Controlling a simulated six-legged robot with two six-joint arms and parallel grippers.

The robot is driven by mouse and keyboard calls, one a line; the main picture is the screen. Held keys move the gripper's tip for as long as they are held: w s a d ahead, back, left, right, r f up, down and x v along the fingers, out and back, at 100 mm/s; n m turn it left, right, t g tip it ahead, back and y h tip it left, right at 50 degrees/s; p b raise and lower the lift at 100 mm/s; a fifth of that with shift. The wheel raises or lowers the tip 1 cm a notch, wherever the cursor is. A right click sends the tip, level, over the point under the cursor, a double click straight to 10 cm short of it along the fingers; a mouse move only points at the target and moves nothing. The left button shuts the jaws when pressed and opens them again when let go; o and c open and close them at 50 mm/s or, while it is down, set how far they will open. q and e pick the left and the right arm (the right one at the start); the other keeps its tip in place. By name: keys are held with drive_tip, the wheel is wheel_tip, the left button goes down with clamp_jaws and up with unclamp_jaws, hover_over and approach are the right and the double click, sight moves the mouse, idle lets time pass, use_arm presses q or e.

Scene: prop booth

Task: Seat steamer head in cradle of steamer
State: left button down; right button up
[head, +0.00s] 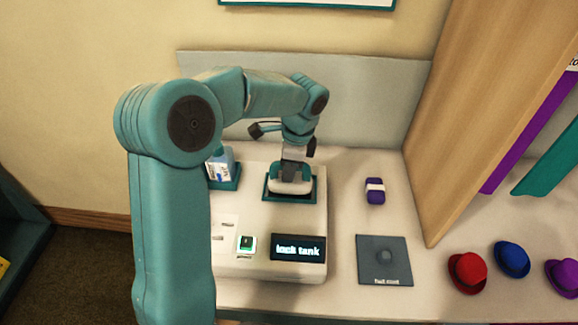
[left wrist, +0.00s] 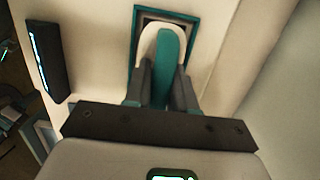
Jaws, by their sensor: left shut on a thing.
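The steamer (head: 235,265) is a cream-white box on the counter with a dark display reading "lock tank". Its cradle is a teal-framed dark recess (head: 269,194) on top; the frame also shows in the left wrist view (left wrist: 134,45). The steamer head (head: 290,187) is white with a teal grip (left wrist: 171,65). My left gripper (head: 293,166) points down and is shut on the teal grip. The head lies within the cradle's outline; I cannot tell how deep it sits. A bluish tank (head: 223,170) stands at the steamer's back left, partly behind my arm. My right gripper is not in view.
A purple roll with a white band (head: 375,190) and a dark grey mat (head: 384,270) lie right of the steamer. Red (head: 467,272), blue (head: 512,259) and purple (head: 563,277) hats lie farther right. A wooden panel (head: 490,110) rises at the right, a grey backboard (head: 365,105) behind.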

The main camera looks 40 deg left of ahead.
use_arm(q)
drive_tip(key=shift+f, duration=0.1)
idle(0.3)
drive_tip(key=shift+f+b, duration=0.3)
drive_tip(key=shift+f, duration=0.2)
drive_tip(key=c, duration=0.9)
unclamp_jaws()
drive_tip(key=shift+o, duration=0.2)
wheel_tip(320, 180, up, 16)
drive_tip(key=w+d+p, duration=0.1)
drive_tip(key=d+p, duration=0.1)
drive_tip(key=shift+w, duration=0.3)
drive_tip(key=shift+r, duration=0.1)
